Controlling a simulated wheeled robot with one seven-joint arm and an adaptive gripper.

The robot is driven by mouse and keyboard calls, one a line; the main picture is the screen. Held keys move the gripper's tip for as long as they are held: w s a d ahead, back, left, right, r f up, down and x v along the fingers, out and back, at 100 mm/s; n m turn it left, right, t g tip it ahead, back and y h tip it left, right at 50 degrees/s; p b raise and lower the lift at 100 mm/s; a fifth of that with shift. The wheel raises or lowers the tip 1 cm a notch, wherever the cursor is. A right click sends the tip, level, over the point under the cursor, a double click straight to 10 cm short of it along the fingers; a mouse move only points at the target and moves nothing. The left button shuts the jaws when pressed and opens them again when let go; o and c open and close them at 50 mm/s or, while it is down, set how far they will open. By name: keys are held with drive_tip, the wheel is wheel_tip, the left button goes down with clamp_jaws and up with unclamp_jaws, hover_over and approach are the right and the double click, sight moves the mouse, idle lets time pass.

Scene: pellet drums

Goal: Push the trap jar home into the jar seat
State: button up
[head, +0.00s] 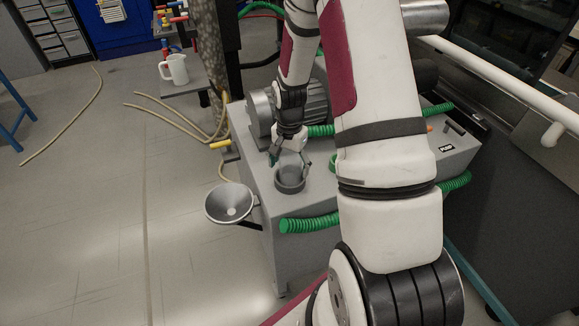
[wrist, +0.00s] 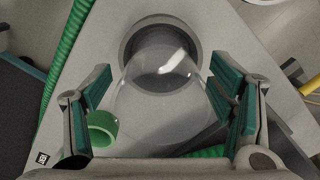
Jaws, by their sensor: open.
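The trap jar (wrist: 163,95) is a clear, see-through vessel in the wrist view, between my fingers. Its far end overlaps the jar seat (wrist: 126,47), a round grey ring with a dark inside. I cannot tell how deep the jar sits. In the head view the jar seat (head: 290,187) is a dark grey cup on top of the grey pump housing, and the jar is hard to make out there. My gripper (wrist: 163,100) is open, its green-padded fingers on either side of the jar with gaps. In the head view my gripper (head: 290,161) is just above the seat.
Green ribbed hoses (head: 310,223) run over the grey housing (head: 330,250). A grey funnel (head: 222,207) sticks out at its left side. A motor (head: 262,115) stands behind the seat. A white jug (head: 175,70) is on a shelf at the back. Floor on the left is mostly open.

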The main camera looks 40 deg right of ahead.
wheel_tip(320, 180, up, 11)
drive_tip(key=shift+f+b, duration=0.1)
drive_tip(key=shift+b, duration=0.45)
drive_tip(key=s+a+r+n+t, duration=0.1)
drive_tip(key=s+a+r+n, duration=0.2)
drive_tip(key=a+r, duration=0.35)
drive_tip(key=s+a+r+n+t, duration=0.2)
drive_tip(key=s+a+r+n, duration=0.15)
drive_tip(key=r, duration=0.55)
drive_tip(key=s+a+r+n+t, duration=0.1)
drive_tip(key=s+a+r+n, duration=0.2)
drive_tip(key=s, duration=0.2)
drive_tip(key=s+a+r+n+t, duration=0.1)
drive_tip(key=s+a+r+n, duration=0.2)
drive_tip(key=s, duration=0.3)
drive_tip(key=shift+s+a+n, duration=0.3)
drive_tip(key=shift+a+n, duration=0.15)
drive_tip(key=shift+a, duration=0.35)
drive_tip(key=shift+r, duration=0.15)
